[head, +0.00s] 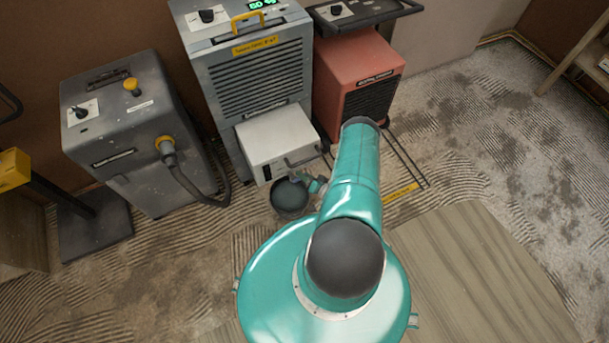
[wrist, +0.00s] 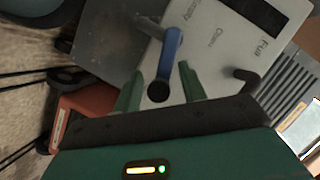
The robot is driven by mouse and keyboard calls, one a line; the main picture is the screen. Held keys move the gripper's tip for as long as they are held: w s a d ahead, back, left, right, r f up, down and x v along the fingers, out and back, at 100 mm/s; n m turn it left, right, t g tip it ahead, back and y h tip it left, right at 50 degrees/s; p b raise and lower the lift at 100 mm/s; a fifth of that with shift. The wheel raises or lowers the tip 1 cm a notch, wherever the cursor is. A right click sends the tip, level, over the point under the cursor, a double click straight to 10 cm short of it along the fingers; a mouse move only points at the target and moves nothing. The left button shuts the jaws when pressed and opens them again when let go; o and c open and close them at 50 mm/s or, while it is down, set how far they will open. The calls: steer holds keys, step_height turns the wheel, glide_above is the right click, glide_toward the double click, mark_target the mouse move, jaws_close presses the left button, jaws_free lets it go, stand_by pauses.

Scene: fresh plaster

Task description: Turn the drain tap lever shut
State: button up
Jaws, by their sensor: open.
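The drain tap lever shows in the wrist view as a blue lever (wrist: 170,50) with a round black hub (wrist: 158,92), on a light grey panel with printed words. It slants slightly off the picture's vertical. My gripper (wrist: 160,88) is open, its two green fingers standing apart on either side of the hub end. I cannot tell whether either finger touches the lever. In the head view the white tank box (head: 278,135) sits low at the front of the grey dehumidifier (head: 255,75). My gripper (head: 314,185) is low by its front, and my arm hides part of this area.
A dark bucket (head: 290,197) stands on the floor below the tank box. A red heater (head: 358,80) is close on the right, and a grey machine with a hose (head: 140,130) is on the left. Ridged floor is open at the right.

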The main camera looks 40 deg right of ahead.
steer(key=shift+w+f, duration=0.1)
steer(key=shift+w, duration=0.3)
steer(key=c, duration=0.8)
steer(key=shift+s+f+m+t+y, duration=0.15)
steer(key=shift+f+m+t+y, duration=0.3)
steer(key=shift+f+m, duration=0.55)
steer(key=shift+c, duration=0.3)
steer(key=shift+r, duration=0.2)
steer(key=o, duration=0.9)
steer(key=shift+c, duration=0.2)
steer(key=shift+d+r, duration=0.1)
